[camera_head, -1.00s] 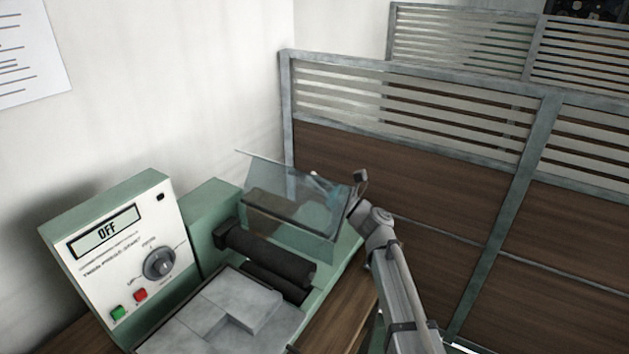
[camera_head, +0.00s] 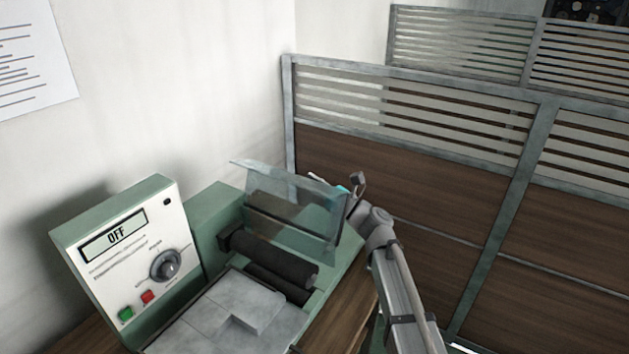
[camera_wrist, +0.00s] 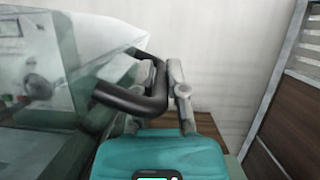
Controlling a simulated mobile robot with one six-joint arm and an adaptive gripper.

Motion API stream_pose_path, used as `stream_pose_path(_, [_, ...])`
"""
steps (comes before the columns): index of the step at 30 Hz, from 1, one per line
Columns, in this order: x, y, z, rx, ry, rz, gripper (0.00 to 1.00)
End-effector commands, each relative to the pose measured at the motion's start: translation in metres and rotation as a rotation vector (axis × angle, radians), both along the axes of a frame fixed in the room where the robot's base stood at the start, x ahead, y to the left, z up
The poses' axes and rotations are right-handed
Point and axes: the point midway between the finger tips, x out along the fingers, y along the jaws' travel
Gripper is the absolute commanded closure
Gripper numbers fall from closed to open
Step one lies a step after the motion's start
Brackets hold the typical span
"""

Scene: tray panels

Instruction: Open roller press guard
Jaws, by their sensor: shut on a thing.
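The clear greenish guard (camera_head: 290,215) is tilted up above the black rollers (camera_head: 270,262) of the green roller press. Its lower edge stands clear of the front of the rollers. My gripper (camera_head: 318,180) reaches from the right to the guard's far side and is partly hidden by the panel. In the wrist view, my gripper (camera_wrist: 163,75) has its fingers shut around the bent black handle (camera_wrist: 130,101). Part of the handle is hidden between the fingers. The clear guard (camera_wrist: 85,100) shows at the left of that view, blurred.
The control box (camera_head: 135,255) reads OFF and has a knob, a green button and a red button. A grey stepped bed (camera_head: 225,320) lies before the rollers. A white wall stands behind, and a brown slatted partition (camera_head: 400,190) stands close to my arm's right.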

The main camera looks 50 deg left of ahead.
Motion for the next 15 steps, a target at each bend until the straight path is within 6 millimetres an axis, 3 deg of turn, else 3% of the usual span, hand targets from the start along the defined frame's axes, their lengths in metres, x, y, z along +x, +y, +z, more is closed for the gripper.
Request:
stream_pose_path(6, [0.0037, -0.0002, -0.0011, -0.003, -0.002, -0.005, 1.00])
stream_pose_path(7, [0.0039, -0.0003, -0.0011, -0.003, -0.002, -0.005, 0.80])
stream_pose_path(9, [0.0044, -0.0006, -0.0011, -0.003, -0.003, -0.006, 0.69])
stream_pose_path(15, [0.0051, -0.0014, -0.0011, -0.002, -0.002, -0.007, 0.69])
